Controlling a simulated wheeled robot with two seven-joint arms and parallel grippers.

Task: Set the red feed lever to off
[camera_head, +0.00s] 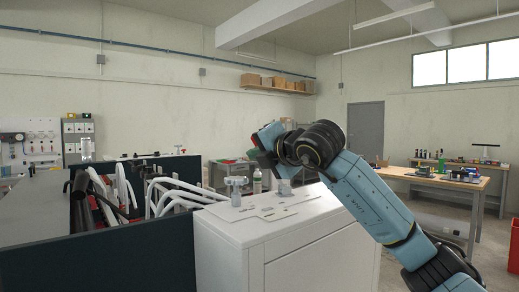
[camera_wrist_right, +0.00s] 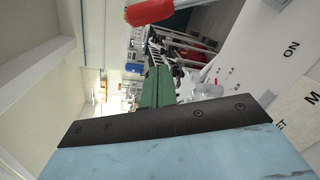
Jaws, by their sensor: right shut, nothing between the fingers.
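The red grip of the feed lever (camera_wrist_right: 150,12) shows at the top edge of the right wrist view, beside the white panel. The rest of the lever is cut off or hidden, so its exact setting cannot be told. In the head view, a small red part (camera_head: 264,131) shows at the left of my right wrist. My right gripper (camera_head: 268,158) is above the white cabinet, partly hidden by its own wrist. Its green fingers (camera_wrist_right: 157,87) are shut and empty, apart from the red grip in the right wrist view. My left gripper is not in view.
The white cabinet (camera_head: 285,260) has a pale knob (camera_head: 236,188) on its top. An ON label (camera_wrist_right: 291,49) is printed on the white panel. Left of the cabinet, a dark-walled machine (camera_head: 110,262) holds white and dark bars. A workbench (camera_head: 440,180) stands at the right.

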